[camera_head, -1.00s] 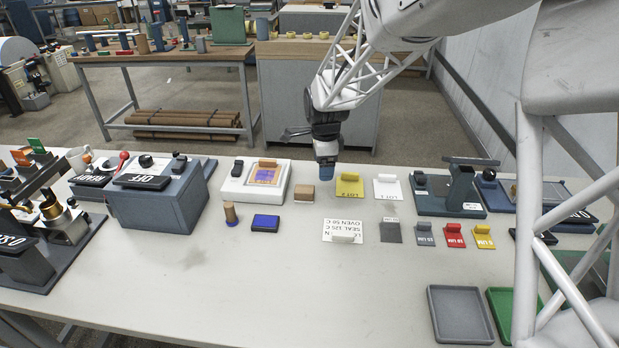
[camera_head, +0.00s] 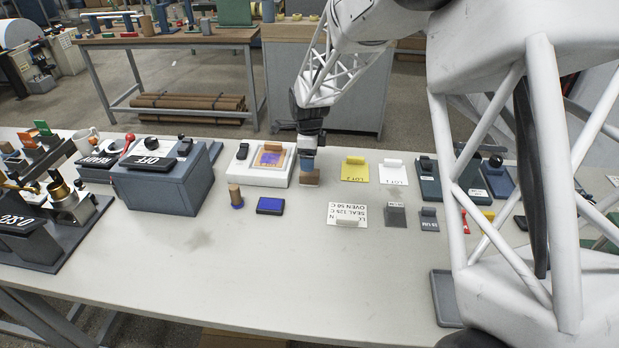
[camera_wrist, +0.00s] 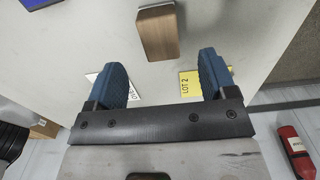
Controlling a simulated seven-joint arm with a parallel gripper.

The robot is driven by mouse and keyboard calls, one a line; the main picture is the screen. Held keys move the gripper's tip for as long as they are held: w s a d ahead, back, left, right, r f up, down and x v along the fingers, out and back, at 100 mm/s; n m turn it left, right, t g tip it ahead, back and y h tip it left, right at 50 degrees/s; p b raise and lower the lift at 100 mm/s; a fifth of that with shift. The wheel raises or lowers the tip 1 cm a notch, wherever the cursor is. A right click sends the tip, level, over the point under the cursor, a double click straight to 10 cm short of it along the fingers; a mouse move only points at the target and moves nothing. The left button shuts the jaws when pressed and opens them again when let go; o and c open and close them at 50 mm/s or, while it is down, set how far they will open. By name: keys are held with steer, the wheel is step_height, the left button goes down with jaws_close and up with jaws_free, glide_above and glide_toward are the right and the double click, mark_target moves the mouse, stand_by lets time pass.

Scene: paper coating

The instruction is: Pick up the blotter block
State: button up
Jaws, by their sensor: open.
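The brown wooden block, which I take to be the blotter block (camera_head: 309,179), stands on the pale table right of the white box with the patterned print. In the wrist view the brown block (camera_wrist: 157,34) lies ahead of the fingertips, a little left of the middle of the picture. My gripper (camera_head: 307,164) is just above and behind the block in the head view. In the wrist view my gripper (camera_wrist: 160,60) shows two blue fingers spread apart with nothing between them.
The white box (camera_head: 252,178) is close left of the block. A yellow card (camera_head: 353,173) and a white card (camera_head: 393,174) lie right. A blue pad (camera_head: 270,206) and a round wooden stamp (camera_head: 235,194) are in front. The front middle of the table is clear.

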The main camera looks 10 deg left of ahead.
mark_target(309, 174)
steer(key=shift+f, duration=1)
steer(key=shift+f, duration=2.6)
steer(key=c, duration=1.1)
steer(key=shift+r, duration=0.15)
